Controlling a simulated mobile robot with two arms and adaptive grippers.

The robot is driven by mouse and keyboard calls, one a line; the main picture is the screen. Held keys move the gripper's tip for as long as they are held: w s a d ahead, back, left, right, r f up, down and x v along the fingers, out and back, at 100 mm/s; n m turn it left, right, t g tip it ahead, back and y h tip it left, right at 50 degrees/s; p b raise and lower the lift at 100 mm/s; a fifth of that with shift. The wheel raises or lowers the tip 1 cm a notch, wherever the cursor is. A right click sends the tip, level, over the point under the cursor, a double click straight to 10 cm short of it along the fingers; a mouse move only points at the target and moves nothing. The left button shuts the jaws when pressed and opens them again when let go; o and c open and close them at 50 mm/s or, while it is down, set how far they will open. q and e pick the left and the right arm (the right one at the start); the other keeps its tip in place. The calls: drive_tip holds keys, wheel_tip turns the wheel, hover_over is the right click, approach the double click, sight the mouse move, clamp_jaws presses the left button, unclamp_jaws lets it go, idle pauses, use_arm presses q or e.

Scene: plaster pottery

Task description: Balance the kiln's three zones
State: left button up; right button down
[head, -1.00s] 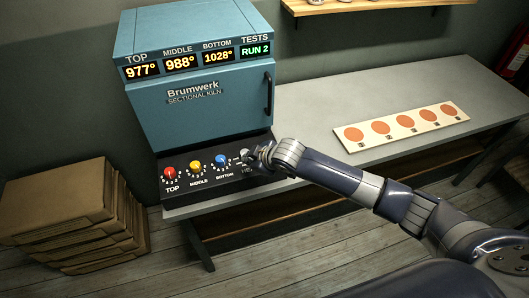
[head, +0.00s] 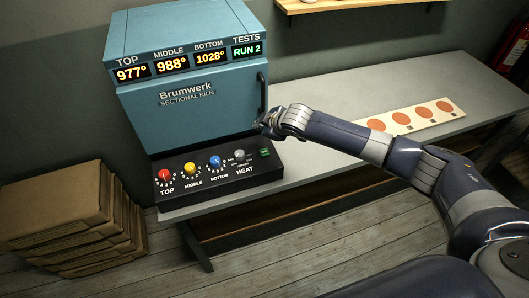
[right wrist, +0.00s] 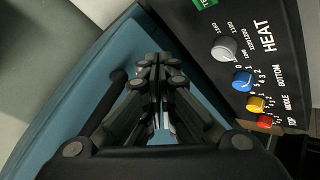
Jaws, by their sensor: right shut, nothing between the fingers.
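The blue kiln (head: 205,105) stands on the bench. Its displays (head: 188,62) read TOP 977°, MIDDLE 988°, BOTTOM 1028° and TESTS RUN 2. On its black front panel are a red TOP knob (head: 165,175), a yellow MIDDLE knob (head: 190,169), a blue BOTTOM knob (head: 215,162) and a grey HEAT knob (head: 239,155). A green button (head: 265,152) is at the panel's right end. My right gripper (head: 264,124) is shut and empty, above the panel near the door handle (head: 262,92). The right wrist view shows its closed fingers (right wrist: 162,75) and the knobs beside them. My left gripper is out of view.
A pale board (head: 415,118) with several orange discs lies on the grey bench (head: 370,90), partly behind my right arm. A wooden shelf (head: 325,5) is on the wall above.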

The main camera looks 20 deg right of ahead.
drive_tip(key=b, duration=0.6)
hover_over(263, 153)
wheel_tip(263, 153, down, 7)
drive_tip(key=shift+a+r, duration=0.1)
drive_tip(key=shift+f+b, duration=0.3)
drive_tip(key=shift+f, duration=0.55)
drive_tip(key=shift+f, duration=0.4)
drive_tip(key=shift+f, duration=0.4)
idle(0.9)
drive_tip(key=shift+r, duration=0.1)
drive_tip(key=shift+r+p, duration=0.75)
drive_tip(key=shift+p, duration=0.05)
